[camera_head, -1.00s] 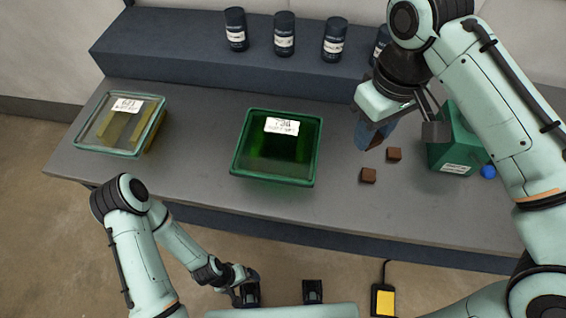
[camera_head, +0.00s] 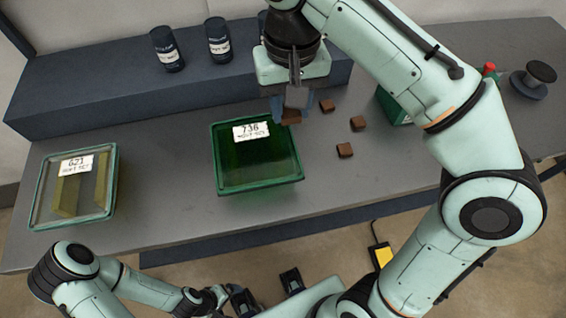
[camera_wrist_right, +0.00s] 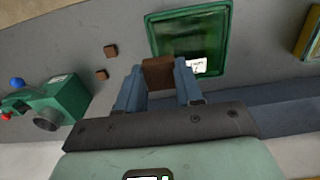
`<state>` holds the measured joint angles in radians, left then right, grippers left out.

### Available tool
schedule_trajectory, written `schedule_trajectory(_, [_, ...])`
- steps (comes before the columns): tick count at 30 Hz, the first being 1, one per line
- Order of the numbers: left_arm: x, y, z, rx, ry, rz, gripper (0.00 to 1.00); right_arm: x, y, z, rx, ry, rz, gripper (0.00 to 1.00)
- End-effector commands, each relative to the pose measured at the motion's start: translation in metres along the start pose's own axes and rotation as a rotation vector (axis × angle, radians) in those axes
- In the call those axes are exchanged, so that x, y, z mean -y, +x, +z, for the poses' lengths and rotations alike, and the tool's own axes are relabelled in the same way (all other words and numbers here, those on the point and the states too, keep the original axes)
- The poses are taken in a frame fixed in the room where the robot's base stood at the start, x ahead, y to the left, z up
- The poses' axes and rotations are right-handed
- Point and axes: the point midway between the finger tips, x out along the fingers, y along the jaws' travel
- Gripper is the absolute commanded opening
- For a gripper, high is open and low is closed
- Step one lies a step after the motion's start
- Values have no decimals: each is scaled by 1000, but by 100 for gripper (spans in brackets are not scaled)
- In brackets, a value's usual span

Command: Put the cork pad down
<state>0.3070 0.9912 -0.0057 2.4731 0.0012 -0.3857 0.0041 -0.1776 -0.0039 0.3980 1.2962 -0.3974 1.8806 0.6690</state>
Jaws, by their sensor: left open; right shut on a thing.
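My right gripper (camera_head: 292,108) is shut on a small brown cork pad (camera_head: 291,117), which is mostly hidden by the gripper in the head view. In the right wrist view the pad (camera_wrist_right: 159,73) sits between the two blue-grey fingers (camera_wrist_right: 158,88), in front of the green bin's edge. In the head view the gripper is above the table, just right of the green bin (camera_head: 287,183) labelled 736. Whether the pad touches anything below is unclear. My left gripper (camera_head: 266,290) is open and empty, low at the table's front.
Loose brown pads (camera_head: 358,123) lie on the grey table (camera_head: 330,195) right of the green bin. A clear-lidded bin (camera_head: 109,195) labelled 621 stands at left. Dark canisters (camera_head: 167,49) stand on the raised shelf (camera_head: 110,95). A green device (camera_wrist_right: 62,97) stands beyond the loose pads.

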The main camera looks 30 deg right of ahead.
Motion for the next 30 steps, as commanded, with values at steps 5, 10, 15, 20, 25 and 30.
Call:
schedule_trajectory(5, [11, 27, 6, 13, -4, -4, 94, -2, 56, 1, 6, 1, 4, 8])
schedule_trajectory(10, [17, 41, 7, 18, -6, -6, 94, -2, 100, 1, 5, -1, 4, 8])
schedule_trajectory(15, [20, 48, 8, 20, -7, -7, 94, -1, 130, 1, 3, -2, 1, 8])
schedule_trajectory(20, [21, 50, 8, 21, -7, -7, 94, 0, 141, 0, 1, -2, 0, 8])
schedule_trajectory(25, [23, 57, 8, 22, -8, -8, 94, -1, 167, 1, 3, -1, 2, 8])
schedule_trajectory(30, [24, 60, 8, 22, -8, -8, 94, -1, 182, 0, 1, -1, 1, 8])
